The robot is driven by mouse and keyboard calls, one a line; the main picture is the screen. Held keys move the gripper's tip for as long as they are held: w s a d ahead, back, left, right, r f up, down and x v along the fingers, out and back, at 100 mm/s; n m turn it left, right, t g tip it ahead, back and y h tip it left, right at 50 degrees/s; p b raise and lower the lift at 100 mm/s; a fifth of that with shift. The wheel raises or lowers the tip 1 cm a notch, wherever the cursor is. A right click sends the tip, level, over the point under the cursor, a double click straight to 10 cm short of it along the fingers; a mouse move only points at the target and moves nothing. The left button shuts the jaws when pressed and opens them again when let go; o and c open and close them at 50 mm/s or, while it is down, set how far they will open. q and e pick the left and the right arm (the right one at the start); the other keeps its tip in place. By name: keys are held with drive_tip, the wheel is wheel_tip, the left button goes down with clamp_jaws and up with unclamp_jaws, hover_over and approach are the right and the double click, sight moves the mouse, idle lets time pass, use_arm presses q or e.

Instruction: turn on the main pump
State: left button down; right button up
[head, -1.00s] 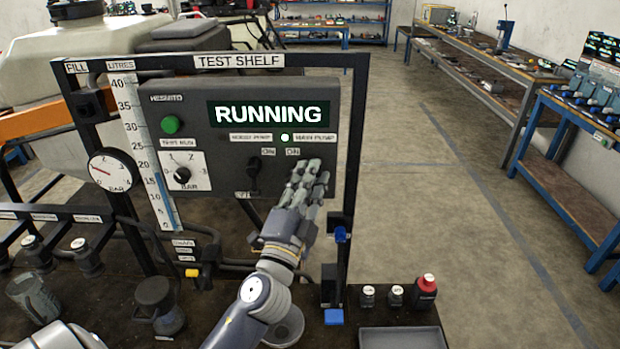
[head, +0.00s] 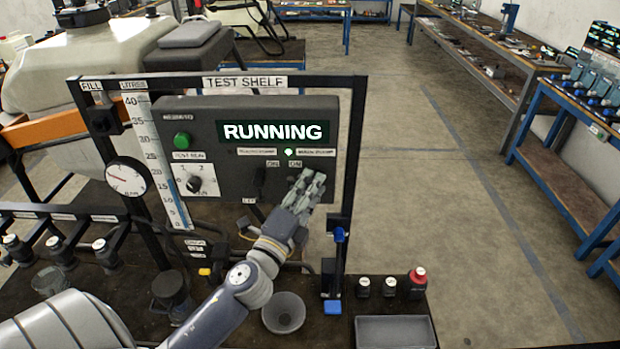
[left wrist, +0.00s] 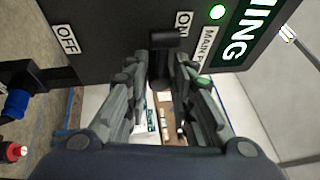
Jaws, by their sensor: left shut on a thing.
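The dark test panel (head: 215,125) hangs on the test shelf frame, and its display (head: 274,132) reads RUNNING. The main pump switch sits at the lower right of the panel, hidden behind my left gripper (head: 311,182) in the head view. In the left wrist view its black lever (left wrist: 162,62) stands between the fingers of my left gripper (left wrist: 163,90), near the ON label (left wrist: 184,24). My left gripper is shut on the lever. The OFF label (left wrist: 66,39) is at the other end. A small round light (head: 288,152) glows green-white. My right gripper is not in view.
A second black switch (head: 259,180) is close left of my gripper. A blue-handled valve (head: 340,235) stands to the right. The floor at right is clear.

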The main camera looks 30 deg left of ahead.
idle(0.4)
use_arm(q)
drive_tip(key=c, duration=1.7)
unclamp_jaws()
drive_tip(key=s+f, duration=0.1)
drive_tip(key=s, duration=0.6)
drive_tip(key=shift+s+d, duration=0.2)
drive_tip(key=shift+d, duration=0.15)
drive_tip(key=shift+f, duration=0.1)
